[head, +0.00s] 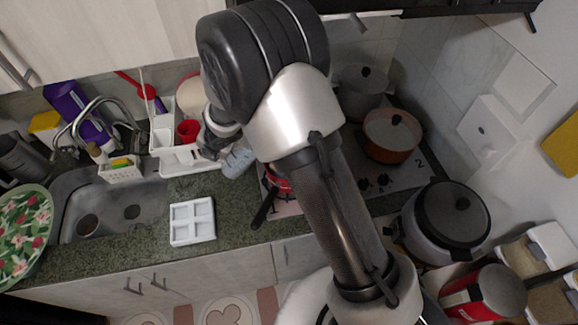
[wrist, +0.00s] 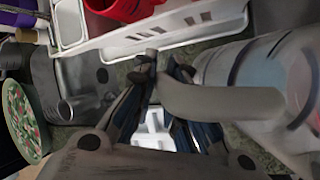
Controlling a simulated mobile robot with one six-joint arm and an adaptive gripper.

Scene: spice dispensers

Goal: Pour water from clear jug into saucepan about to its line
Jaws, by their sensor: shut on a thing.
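The clear jug (head: 238,158) is bluish and see-through and shows just left of my arm in the head view. In the wrist view the jug (wrist: 245,70) fills the right side, with its grey handle (wrist: 220,101) reaching left to my fingers. My gripper (wrist: 160,75) is shut on this handle. The water level inside cannot be made out. A red saucepan (head: 281,184) with a black handle (head: 263,211) sits at the stove's left edge, right of the jug. My arm hides much of it, and its line does not show.
A white dish rack (head: 188,165) with a red cup stands behind my gripper. A white divided tray (head: 192,221) lies on the counter in front. A lidded orange pot (head: 392,137) and a grey pot (head: 362,84) stand on the stove. The sink (head: 106,207) is left.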

